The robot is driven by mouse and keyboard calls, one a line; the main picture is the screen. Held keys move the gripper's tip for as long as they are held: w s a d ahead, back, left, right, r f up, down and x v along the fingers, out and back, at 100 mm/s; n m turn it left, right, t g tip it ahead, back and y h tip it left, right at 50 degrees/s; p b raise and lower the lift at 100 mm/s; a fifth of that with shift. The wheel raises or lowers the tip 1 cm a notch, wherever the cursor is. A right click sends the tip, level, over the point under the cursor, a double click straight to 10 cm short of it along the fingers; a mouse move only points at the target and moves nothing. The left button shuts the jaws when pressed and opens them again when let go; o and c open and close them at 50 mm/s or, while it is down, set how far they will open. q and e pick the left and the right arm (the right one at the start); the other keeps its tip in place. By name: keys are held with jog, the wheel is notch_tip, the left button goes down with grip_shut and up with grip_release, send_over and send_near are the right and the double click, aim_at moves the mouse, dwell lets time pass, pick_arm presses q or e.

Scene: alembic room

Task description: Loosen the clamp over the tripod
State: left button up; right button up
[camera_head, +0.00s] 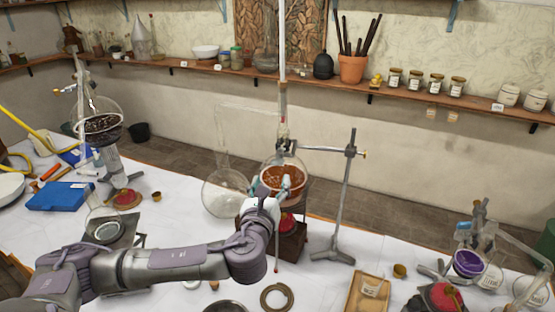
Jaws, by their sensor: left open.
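A round flask with orange-brown contents (283,178) stands in the middle, partly hidden behind my left gripper. A metal clamp (322,149) reaches left from an upright stand (346,190) to the flask's neck, and a small knob (364,154) sits at the stand joint. A dark brown support with a red piece (290,222) is below the flask; I cannot tell its legs apart as a tripod. My left gripper (275,187) is open, in front of the flask and below the clamp; whether it touches the glass is unclear. My right gripper is not in view.
A large clear flask (225,192) stands close on the left. A tall glass tube (282,60) rises above the middle flask. A brown ring (277,297) and a wooden tray (369,291) lie in front. More glassware (470,262) stands right.

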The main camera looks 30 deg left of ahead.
aim_at(277, 165)
pick_arm(q)
jog(key=p+x, duration=0.2)
jog(key=x, duration=0.6)
jog(key=shift+w+a+f, duration=0.1)
jog(key=shift+w+a, duration=0.05)
jog(key=shift+w, duration=0.3)
jog(key=shift+c, duration=0.9)
jog(key=c, duration=1)
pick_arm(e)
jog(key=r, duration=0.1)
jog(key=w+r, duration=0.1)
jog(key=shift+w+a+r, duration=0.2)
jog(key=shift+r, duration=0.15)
pick_arm(q)
jog(key=shift+f, duration=0.1)
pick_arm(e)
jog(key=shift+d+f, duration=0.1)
